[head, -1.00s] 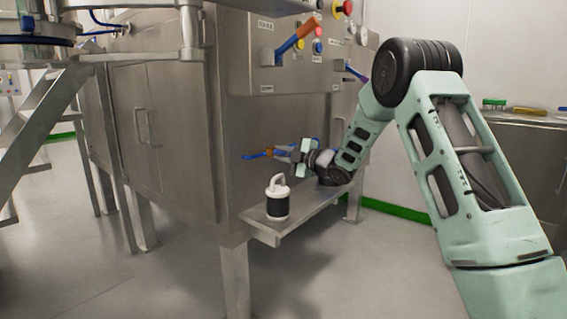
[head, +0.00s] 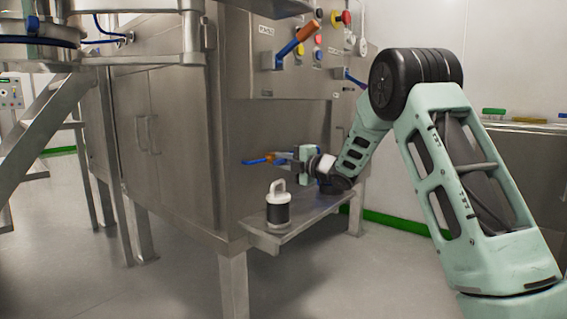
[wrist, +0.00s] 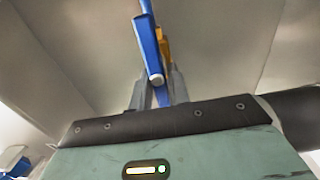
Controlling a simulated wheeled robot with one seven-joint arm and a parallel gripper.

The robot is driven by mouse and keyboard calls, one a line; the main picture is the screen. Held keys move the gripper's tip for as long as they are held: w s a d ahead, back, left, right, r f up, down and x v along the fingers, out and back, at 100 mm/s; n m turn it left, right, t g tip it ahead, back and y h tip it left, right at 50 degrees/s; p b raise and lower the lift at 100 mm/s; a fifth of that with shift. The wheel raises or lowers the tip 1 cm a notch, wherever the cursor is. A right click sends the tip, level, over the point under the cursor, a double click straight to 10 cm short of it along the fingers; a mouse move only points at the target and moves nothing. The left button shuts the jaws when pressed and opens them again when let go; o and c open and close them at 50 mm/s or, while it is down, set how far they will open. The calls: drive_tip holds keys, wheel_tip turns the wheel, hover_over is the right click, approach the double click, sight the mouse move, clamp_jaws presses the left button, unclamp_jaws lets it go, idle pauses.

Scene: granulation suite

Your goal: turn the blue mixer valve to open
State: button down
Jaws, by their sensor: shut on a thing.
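The blue mixer valve (head: 254,161) is a blue lever with an orange part beside it, low on the steel cabinet's side above a small shelf. My gripper (head: 284,158) is at the valve and hides part of it. In the wrist view, the blue lever (wrist: 149,45) runs from the top edge down between the two grey fingers of my gripper (wrist: 158,90), which are shut on it. The orange part (wrist: 164,46) shows just right of and behind the lever. The valve's mount on the cabinet is not clearly visible.
A white and black canister with a handle (head: 278,208) stands on the steel shelf (head: 272,241) below my gripper. Above, a control panel (head: 262,75) carries an orange-and-blue lever (head: 298,42) and several buttons. Steel steps (head: 40,120) stand at the left. The floor in front is clear.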

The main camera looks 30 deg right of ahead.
drive_tip(key=c, duration=1.3)
unclamp_jaws()
drive_tip(key=shift+c, duration=0.2)
drive_tip(key=p+v, duration=0.4)
drive_tip(key=v, duration=1.3)
drive_tip(key=shift+s+p, duration=0.2)
drive_tip(key=shift+p, duration=0.2)
drive_tip(key=shift+d, duration=0.1)
